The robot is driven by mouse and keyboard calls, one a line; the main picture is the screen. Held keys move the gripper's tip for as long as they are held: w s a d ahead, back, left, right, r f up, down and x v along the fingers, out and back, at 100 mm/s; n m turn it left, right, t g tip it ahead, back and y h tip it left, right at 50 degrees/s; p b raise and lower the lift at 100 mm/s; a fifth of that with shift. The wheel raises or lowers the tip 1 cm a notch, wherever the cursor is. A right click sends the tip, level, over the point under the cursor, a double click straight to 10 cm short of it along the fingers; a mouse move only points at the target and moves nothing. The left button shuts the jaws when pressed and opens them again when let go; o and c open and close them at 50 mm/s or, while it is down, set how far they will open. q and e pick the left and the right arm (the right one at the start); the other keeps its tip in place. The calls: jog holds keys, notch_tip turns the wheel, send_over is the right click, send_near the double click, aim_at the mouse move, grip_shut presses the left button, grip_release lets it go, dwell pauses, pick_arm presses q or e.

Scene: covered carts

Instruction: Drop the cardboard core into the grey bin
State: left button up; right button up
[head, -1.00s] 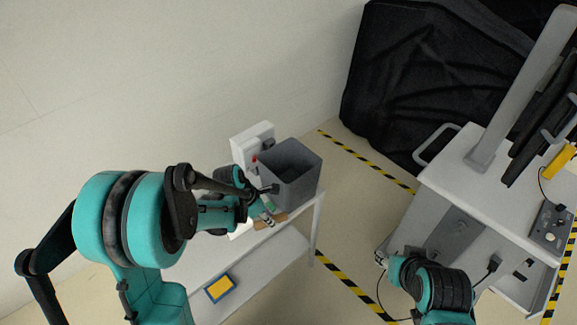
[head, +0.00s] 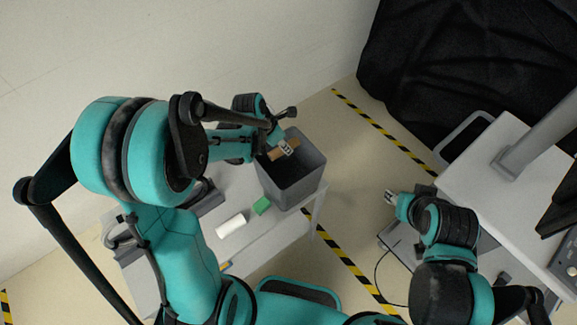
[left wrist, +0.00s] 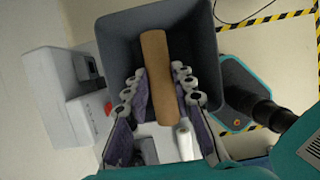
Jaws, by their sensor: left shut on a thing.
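The cardboard core (head: 284,150) is a brown tube held by my left gripper (head: 286,147) over the opening of the grey bin (head: 292,192). In the left wrist view the core (left wrist: 156,75) lies lengthwise between the two fingers of my left gripper (left wrist: 160,92), with the bin (left wrist: 120,38) around and below it. The bin stands on a white table at its far end. My right gripper (head: 391,198) is out to the right, near the white cart, well away from the bin; its finger opening is too small to tell.
A white box with a red part (left wrist: 65,95) stands beside the bin. A white cart (head: 490,160) stands right; striped tape marks the floor.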

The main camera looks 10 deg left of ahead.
pick_arm(q)
jog(key=shift+s+f+b, duration=0.15)
jog(key=shift+f+b, duration=0.15)
jog(key=shift+f, duration=0.25)
jog(key=f, duration=0.1)
jog(key=f+b, duration=0.2)
jog(key=shift+w+f, duration=0.2)
jog(key=shift+w, duration=0.1)
jog(key=shift+s+f+b, duration=0.1)
jog(key=shift+f+b, duration=0.45)
jog(key=o, duration=0.8)
jog(key=shift+o, duration=0.2)
jog(key=v, duration=1.2)
